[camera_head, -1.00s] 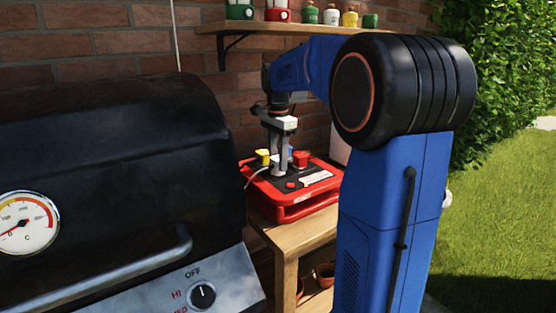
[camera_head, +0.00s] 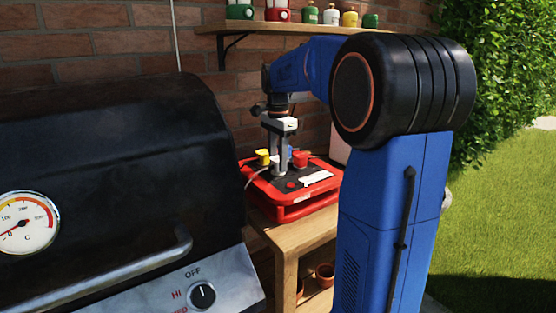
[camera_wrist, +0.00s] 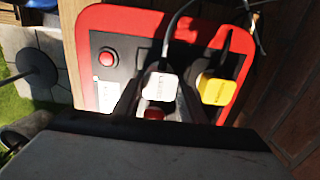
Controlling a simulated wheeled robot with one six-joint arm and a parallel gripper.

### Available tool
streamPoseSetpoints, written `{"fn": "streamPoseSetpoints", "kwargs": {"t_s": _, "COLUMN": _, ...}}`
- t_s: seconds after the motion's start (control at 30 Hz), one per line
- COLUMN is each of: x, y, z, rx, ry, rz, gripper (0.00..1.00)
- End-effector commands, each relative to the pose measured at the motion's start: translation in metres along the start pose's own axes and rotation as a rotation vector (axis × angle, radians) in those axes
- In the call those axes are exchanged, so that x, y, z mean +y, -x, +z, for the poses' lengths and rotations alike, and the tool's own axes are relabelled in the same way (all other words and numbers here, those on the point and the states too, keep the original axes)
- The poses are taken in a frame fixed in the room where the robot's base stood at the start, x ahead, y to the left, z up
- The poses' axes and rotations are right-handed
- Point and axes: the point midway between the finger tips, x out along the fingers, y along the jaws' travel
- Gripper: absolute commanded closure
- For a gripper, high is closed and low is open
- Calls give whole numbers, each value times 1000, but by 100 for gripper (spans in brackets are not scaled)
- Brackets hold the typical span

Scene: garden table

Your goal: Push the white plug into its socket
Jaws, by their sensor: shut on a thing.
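The white plug (camera_wrist: 160,86) is between the fingers of my gripper (camera_wrist: 158,100) in the wrist view, with a cable running up from it. My gripper (camera_head: 277,168) is shut on it, pointing down at the dark top of the red power box (camera_head: 258,193). The plug is mostly hidden by the fingers in the head view. Its socket is hidden, and I cannot tell how deep the plug sits. A yellow plug (camera_wrist: 216,90) stands beside it, also seen in the head view (camera_head: 262,157). A red plug (camera_head: 300,158) is just right of my gripper.
The red box also has a red button (camera_wrist: 107,59) and a white label (camera_head: 317,178). It stands on a wooden table (camera_head: 290,238) against a brick wall. A black grill (camera_head: 110,160) stands close on the left. A shelf (camera_head: 290,28) with several pots and bottles hangs above.

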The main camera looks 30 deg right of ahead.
Motion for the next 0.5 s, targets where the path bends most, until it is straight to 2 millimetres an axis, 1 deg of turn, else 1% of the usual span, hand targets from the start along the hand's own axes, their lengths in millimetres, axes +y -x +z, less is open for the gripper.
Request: {"fn": "streamPoseSetpoints", "kwargs": {"t_s": 0.5, "x": 0, "y": -9, "z": 0, "rx": 0, "ry": 0, "rz": 1, "gripper": 83}}
